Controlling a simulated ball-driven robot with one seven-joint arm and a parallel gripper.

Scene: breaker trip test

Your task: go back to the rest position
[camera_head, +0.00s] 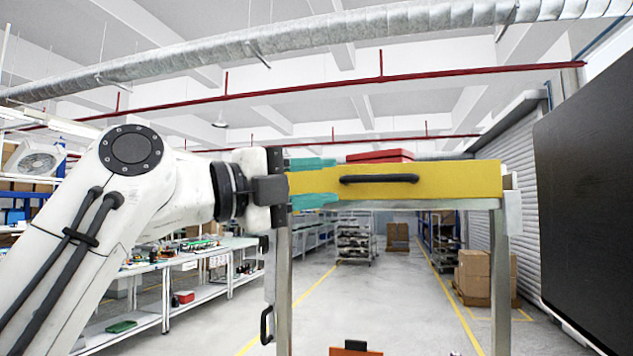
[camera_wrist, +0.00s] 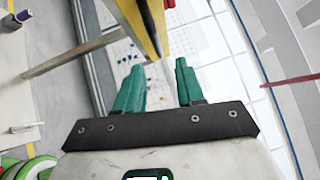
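My gripper (camera_head: 325,181) is at the end of my white arm in the head view, with two teal fingers spread apart. In the wrist view the fingers (camera_wrist: 159,72) are open, with no object visibly clamped between them. A yellow panel (camera_head: 450,180) with a black bar handle (camera_head: 379,179) lies level to the right. In the head view its left end shows between the fingers; whether they touch it I cannot tell. The panel (camera_wrist: 131,14) and handle (camera_wrist: 152,22) also show beyond the fingertips in the wrist view.
A red object (camera_head: 380,156) shows above the panel. Metal posts (camera_head: 507,270) stand below it. A workbench (camera_head: 180,270) with shelves is at left, a dark screen-like panel (camera_head: 590,190) at right, cardboard boxes (camera_head: 473,275) behind. The floor aisle (camera_head: 380,290) is largely open.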

